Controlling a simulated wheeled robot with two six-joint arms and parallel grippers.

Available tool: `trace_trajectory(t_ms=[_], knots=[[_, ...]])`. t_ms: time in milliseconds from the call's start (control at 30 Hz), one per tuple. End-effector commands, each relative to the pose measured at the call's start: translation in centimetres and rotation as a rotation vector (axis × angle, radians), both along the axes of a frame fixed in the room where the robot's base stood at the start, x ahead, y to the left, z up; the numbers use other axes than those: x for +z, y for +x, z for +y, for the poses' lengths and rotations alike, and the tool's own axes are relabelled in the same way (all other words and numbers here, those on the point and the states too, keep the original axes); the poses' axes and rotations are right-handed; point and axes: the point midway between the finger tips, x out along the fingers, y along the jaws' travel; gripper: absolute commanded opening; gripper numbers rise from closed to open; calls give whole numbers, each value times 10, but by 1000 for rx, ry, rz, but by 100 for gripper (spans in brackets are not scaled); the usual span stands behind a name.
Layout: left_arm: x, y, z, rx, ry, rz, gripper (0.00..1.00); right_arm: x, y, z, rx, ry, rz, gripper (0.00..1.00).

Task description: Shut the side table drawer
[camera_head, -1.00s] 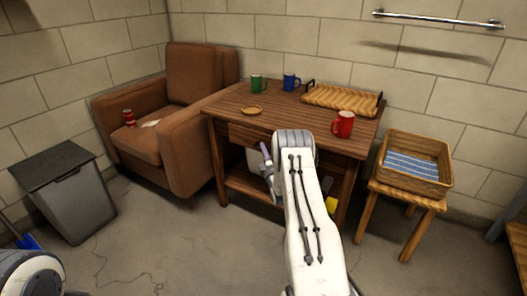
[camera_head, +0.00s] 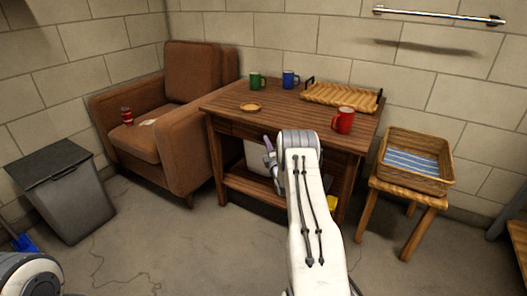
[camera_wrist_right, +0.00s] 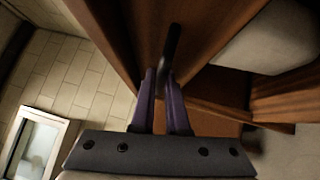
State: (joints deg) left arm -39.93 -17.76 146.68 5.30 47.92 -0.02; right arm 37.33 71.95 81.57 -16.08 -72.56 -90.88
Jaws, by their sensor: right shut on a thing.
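The side table (camera_head: 212,108) is dark wood and stands against the back wall. Its drawer front (camera_head: 228,130) shows under the tabletop's left part; my right arm hides the rest, and I cannot tell how far the drawer stands out. My right gripper (camera_head: 268,146) is at the table's front, below the top edge. In the right wrist view, its purple fingers (camera_wrist_right: 162,80) are shut on a dark bar-shaped handle (camera_wrist_right: 173,42) beside a brown wooden panel (camera_wrist_right: 125,35). My left gripper is out of view.
The tabletop holds a green mug (camera_head: 257,80), a blue mug (camera_head: 290,80), a red mug (camera_head: 343,121), a small round dish (camera_head: 251,107) and a woven tray (camera_head: 340,97). A brown armchair (camera_head: 185,140) is left; a stool with a basket (camera_head: 446,178) is right.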

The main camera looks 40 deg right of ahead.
Motion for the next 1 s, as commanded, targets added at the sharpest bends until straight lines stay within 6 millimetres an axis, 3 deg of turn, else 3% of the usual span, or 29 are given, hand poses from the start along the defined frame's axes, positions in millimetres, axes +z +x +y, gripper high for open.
trace_trajectory(t_ms=[300,400,833,1000], knots=[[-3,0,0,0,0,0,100,-1,0,-8,-9,4,5,0],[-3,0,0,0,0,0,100,-1,0,-8,-9,4,5,42],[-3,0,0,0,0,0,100,-1,1,-5,-3,3,4,42],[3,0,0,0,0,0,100,-1,-9,-1,-3,4,6,42]])
